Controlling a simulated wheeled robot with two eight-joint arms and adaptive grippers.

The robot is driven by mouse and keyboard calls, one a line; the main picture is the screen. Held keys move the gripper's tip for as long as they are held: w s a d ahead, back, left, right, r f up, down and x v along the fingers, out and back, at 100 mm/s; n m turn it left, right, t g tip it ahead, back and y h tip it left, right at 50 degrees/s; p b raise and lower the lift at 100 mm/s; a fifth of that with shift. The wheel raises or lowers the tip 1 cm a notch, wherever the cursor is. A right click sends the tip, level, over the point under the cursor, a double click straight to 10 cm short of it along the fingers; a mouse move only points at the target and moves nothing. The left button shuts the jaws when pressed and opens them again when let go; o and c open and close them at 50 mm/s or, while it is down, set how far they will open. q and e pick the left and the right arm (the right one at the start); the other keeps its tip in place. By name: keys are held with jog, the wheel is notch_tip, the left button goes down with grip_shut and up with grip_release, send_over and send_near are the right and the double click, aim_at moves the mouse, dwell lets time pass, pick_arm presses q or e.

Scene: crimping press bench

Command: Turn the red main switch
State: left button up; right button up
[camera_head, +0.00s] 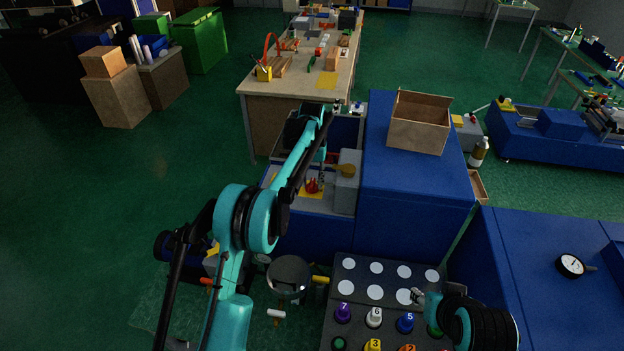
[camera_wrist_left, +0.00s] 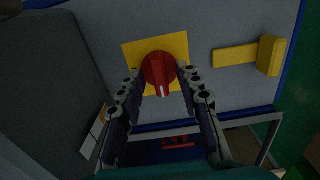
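The red main switch (camera_wrist_left: 158,72) is a round red knob on a square yellow plate (camera_wrist_left: 130,52), fixed to a grey panel. Its white mark points toward the bottom of the left wrist view. In the head view the switch (camera_head: 312,186) shows partly behind my left gripper (camera_head: 321,184). In the left wrist view the fingertips of my left gripper (camera_wrist_left: 160,76) are spread, one on each side of the knob and very close to it. I cannot make out firm contact. My right gripper (camera_head: 418,297) is at the lower right, small and partly hidden by its arm.
A yellow lever (camera_wrist_left: 250,55) sticks out beside the switch. A blue cabinet (camera_head: 410,200) carrying an open cardboard box (camera_head: 420,121) stands to the right. A dark board (camera_head: 352,270) with white discs and numbered coloured knobs lies in front. A workbench (camera_head: 285,90) stands behind.

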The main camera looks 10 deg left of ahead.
aim_at(311, 183)
pick_arm(q)
notch_tip(311, 183, up, 12)
dwell(0.5)
jog(key=shift+s, duration=0.1)
jog(key=s+a+t+b, duration=0.3)
jog(key=s+b, duration=0.5)
jog(key=s, duration=1)
jog(key=s+f+t+b, duration=0.4)
jog(key=s+f+b, duration=0.2)
jog(key=s+f, duration=1.1)
jog(key=s, duration=0.3)
jog(key=shift+s+f, duration=0.3)
jog(key=shift+f, duration=0.05)
